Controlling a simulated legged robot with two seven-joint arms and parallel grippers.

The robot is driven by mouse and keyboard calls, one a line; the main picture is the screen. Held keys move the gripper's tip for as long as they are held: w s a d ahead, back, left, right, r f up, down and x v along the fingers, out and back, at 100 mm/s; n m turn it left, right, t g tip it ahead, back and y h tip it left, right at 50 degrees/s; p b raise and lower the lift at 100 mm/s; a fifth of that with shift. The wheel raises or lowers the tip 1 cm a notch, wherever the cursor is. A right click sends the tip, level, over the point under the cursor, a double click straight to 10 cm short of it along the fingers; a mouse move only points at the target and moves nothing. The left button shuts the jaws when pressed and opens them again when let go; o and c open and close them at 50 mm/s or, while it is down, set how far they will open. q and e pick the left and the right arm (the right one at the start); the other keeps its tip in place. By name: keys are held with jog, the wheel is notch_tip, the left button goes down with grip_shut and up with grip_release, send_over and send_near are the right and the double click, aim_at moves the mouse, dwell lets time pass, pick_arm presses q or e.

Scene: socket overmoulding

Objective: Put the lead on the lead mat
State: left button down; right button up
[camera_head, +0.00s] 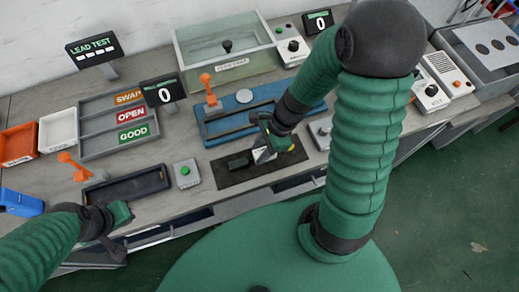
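A dark flat mat (232,180) lies on the bench at its front middle; I cannot read a label on it. A small black block-like piece (238,163) rests on its left part. My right gripper (264,152) is low over the mat, just right of that piece, with a small pale part beside its fingers. I cannot tell whether it holds anything, and my arm hides part of this area. No lead can be made out clearly. My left gripper (120,214) is at the bench's front edge, near a dark shallow tray (152,181); its fingers are unclear.
A blue fixture (215,129) with an orange-handled clamp (208,90) lies behind the mat. A green-button box (186,173) stands left of the mat. A sorting tray marked SWAP, OPEN and GOOD (97,144) and a clear tank (205,60) stand farther back.

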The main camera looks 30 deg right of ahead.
jog(key=shift+o, duration=1.2)
jog(key=shift+s+d, duration=0.15)
jog(key=shift+o, duration=1.1)
jog(key=shift+a+r, duration=0.15)
jog(key=shift+a, duration=0.7)
jog(key=shift+r, duration=0.25)
jog(key=w+d+p+v, duration=0.1)
jog(key=p+v, duration=0.3)
jog(key=v, duration=0.7)
pick_arm(q)
jog(key=v, duration=0.3)
jog(key=shift+w+a+r, duration=0.2)
jog(key=shift+a+r, duration=0.1)
jog(key=shift+r, duration=0.05)
pick_arm(e)
jog(key=n+t+h, duration=0.2)
jog(key=n+h, duration=0.2)
jog(key=n, duration=1.7)
send_over(255, 155)
jog(key=shift+a+f, duration=0.1)
jog(key=shift+f, duration=0.3)
